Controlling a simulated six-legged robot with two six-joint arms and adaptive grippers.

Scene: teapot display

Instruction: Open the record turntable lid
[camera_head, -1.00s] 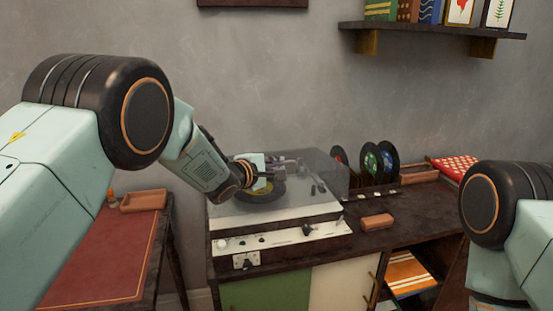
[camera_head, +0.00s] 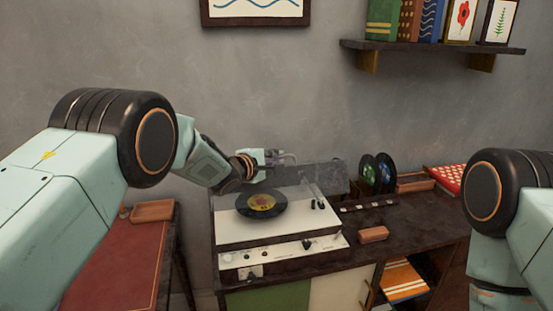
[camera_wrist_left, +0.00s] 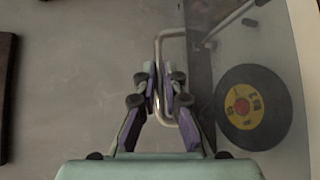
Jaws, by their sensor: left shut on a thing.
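The record turntable (camera_head: 236,232) stands on the dark cabinet, white-topped with a black, yellow-labelled record (camera_head: 250,207) on it. Its clear, smoky lid (camera_head: 326,178) is tilted up toward the back, leaving the record and front deck uncovered. My left gripper (camera_head: 277,158) is above the rear of the turntable, at the lid. In the left wrist view, its fingers (camera_wrist_left: 160,88) are shut on the bent metal lid handle (camera_wrist_left: 172,33); the record (camera_wrist_left: 236,125) shows to the right. My right gripper is out of view.
An orange-brown block (camera_head: 373,234) lies right of the turntable. Upright records (camera_head: 368,172) and a tray (camera_head: 413,182) stand behind it. A red side table (camera_head: 115,260) is at left. A shelf (camera_head: 430,47) hangs on the back wall.

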